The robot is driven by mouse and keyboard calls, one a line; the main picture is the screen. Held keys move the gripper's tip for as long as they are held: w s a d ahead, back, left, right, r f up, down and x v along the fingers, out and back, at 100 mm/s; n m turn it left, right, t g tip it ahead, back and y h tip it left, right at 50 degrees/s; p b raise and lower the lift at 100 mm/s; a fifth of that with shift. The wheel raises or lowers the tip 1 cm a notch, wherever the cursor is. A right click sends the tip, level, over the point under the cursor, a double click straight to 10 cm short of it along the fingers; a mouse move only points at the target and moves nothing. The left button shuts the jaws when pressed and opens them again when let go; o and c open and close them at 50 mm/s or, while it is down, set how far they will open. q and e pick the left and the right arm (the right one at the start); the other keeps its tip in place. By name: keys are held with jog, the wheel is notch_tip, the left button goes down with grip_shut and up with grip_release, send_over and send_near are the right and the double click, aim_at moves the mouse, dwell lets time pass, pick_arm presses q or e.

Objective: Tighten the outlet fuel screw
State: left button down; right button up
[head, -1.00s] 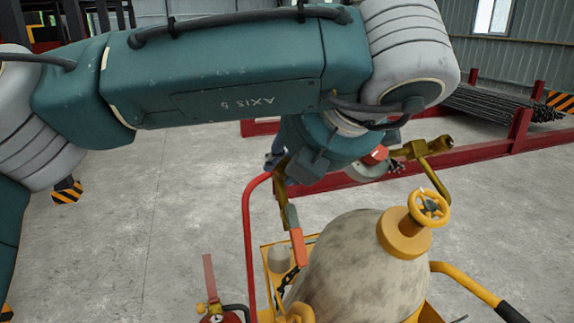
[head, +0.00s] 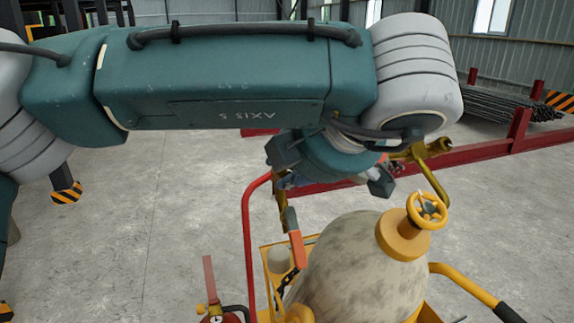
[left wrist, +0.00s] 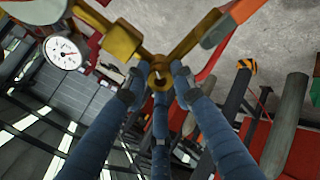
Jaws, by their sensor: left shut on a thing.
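My left arm spans the upper part of the head view, its wrist bent down over the tank. My left gripper (left wrist: 158,78) has several blue fingers, closed around a brass screw (left wrist: 160,66) at the junction of brass pipes in the left wrist view. I take this to be the outlet fuel screw. In the head view the gripper (head: 283,181) is mostly hidden behind my wrist, and so is the screw. A mottled, cream-coloured tank (head: 352,265) with a yellow handwheel (head: 427,210) stands below. My right gripper is not in view.
A white-faced gauge (left wrist: 64,53) is left of the fingers in the wrist view. A brass fitting (head: 436,148) rises behind the handwheel. A yellow cart, a red curved tube (head: 247,235) and a handle (head: 510,312) surround the tank. Bare floor lies left.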

pick_arm(q)
jog(key=shift+f, duration=0.15)
jog(key=c, duration=1.7)
grip_release()
jog(key=shift+c, duration=0.2)
jog(key=shift+s+r, duration=0.1)
jog(key=shift+r, duration=0.1)
jog(key=shift+s+d+r, duration=0.1)
jog(key=shift+s+r, duration=0.1)
jog(key=v, duration=1.1)
